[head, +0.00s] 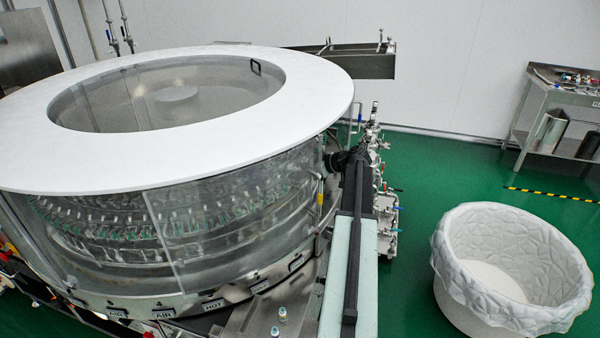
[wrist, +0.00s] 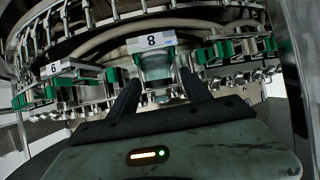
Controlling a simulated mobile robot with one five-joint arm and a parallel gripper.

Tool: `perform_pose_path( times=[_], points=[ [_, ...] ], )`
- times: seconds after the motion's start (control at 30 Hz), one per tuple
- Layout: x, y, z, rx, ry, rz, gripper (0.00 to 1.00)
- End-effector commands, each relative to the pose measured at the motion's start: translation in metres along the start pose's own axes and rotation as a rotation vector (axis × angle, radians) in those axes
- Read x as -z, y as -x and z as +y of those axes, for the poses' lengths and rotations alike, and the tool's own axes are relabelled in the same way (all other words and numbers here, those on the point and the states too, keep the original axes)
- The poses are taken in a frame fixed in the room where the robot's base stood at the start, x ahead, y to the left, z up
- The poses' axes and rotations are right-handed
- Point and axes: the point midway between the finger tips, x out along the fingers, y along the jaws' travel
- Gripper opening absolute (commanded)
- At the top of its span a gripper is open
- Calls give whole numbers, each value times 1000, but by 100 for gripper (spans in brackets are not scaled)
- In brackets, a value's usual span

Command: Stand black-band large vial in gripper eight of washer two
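In the wrist view my gripper (wrist: 160,80) has its two dark fingers on either side of a clear, wide glass vial (wrist: 157,68). The fingers appear to close on its sides. The vial is directly below the white label 8 (wrist: 151,41), at washer gripper eight with its green pads. I cannot make out a black band, and the near end of the vial is partly hidden.
Label 6 (wrist: 62,67) and several green-padded washer grippers flank the spot. Metal rails run above it. In the head view, small vials (head: 282,314) stand on the front deck. A white lined bin (head: 460,285) stands at right, and a steel table (head: 560,95) at the back right.

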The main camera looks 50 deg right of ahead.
Motion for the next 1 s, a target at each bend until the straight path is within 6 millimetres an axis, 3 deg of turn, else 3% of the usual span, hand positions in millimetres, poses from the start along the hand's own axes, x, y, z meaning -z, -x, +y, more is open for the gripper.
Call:
perform_pose_path(
  times=[0.17,0.4,0.6,0.73,1.0],
  points=[
    [6,14,0,-2,-1,0,56],
    [8,74,0,-3,-2,0,56],
    [6,111,0,-1,-1,0,56],
    [4,121,0,0,0,0,56],
    [3,121,0,1,0,0,56]
  ],
)
